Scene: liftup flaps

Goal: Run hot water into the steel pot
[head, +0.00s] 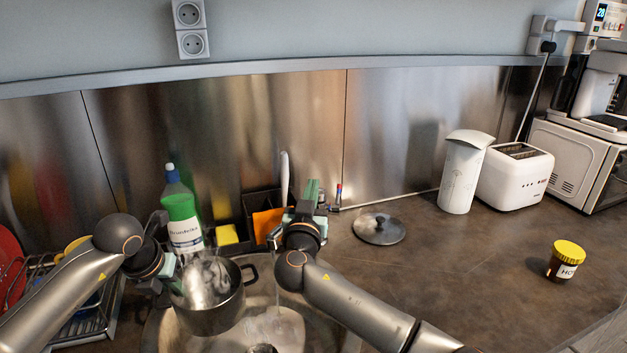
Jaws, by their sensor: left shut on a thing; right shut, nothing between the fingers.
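The steel pot (225,312) is upright over the left part of the steel sink (335,335). Whitish streaks like steam or water show in its mouth; I cannot tell the level inside. My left gripper (172,285) is shut on the pot's left side, apparently at a handle that it hides. The pot's right handle (250,273) is free. My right gripper (312,195) is shut and empty at the back of the sink, just left of a small tap part with red and blue marks (338,195). My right arm hides most of the tap. A pale streak (277,300) shows over the sink right of the pot.
A green detergent bottle (181,212), yellow sponge (227,235) and orange cloth (267,224) stand close behind the pot. A dish rack (95,325) is at left. A pot lid (379,229), white jug (463,175), toaster (516,178) and yellow-lidded jar (566,261) stand on the right counter.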

